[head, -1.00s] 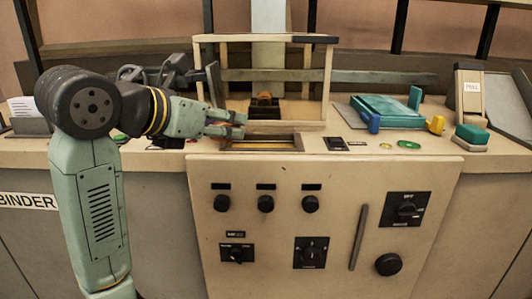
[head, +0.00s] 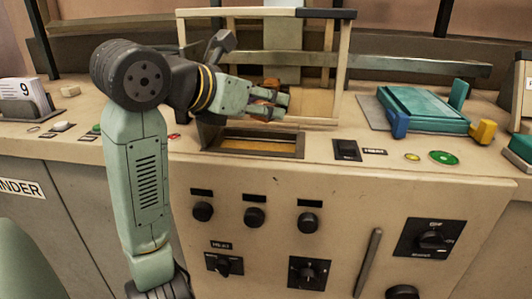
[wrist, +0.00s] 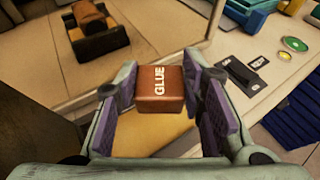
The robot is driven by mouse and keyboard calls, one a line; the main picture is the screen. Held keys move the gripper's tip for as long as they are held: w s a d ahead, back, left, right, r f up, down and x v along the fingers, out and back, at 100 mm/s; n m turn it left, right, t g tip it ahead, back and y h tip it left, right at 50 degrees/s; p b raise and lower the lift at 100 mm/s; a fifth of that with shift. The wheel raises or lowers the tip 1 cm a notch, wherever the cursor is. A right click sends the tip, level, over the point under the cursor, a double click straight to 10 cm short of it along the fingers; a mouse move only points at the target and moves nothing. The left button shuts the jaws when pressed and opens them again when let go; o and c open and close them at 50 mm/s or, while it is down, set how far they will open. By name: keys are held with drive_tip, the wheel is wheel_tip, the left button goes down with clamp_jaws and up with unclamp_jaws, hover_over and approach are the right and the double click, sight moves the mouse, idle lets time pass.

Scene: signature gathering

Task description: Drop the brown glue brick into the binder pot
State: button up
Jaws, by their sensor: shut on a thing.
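The brown glue brick (wrist: 160,91), lettered GLUE, sits between the purple-padded fingers of my gripper (wrist: 163,104), which is shut on it. In the head view my gripper (head: 268,103) is raised above the bench; the brick is mostly hidden there by the fingers. The rectangular, dark-rimmed opening in the bench top, which looks like the binder pot (head: 250,155), is just below and in front of the gripper. Its amber bottom shows below the brick in the wrist view (wrist: 150,134). The exact height of the brick over it is unclear.
A pale frame (head: 335,60) stands right behind the opening, close to my gripper. Inside it another brown block rests in a black holder (wrist: 98,40). A teal press (head: 425,108) and a black switch (head: 346,150) lie to the right.

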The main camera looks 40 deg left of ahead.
drive_tip(key=shift+f+b, duration=1.8)
drive_tip(key=shift+f, duration=0.9)
drive_tip(key=shift+r, duration=0.1)
drive_tip(key=o, duration=1.2)
drive_tip(key=shift+s, duration=0.1)
drive_tip(key=v, duration=1.2)
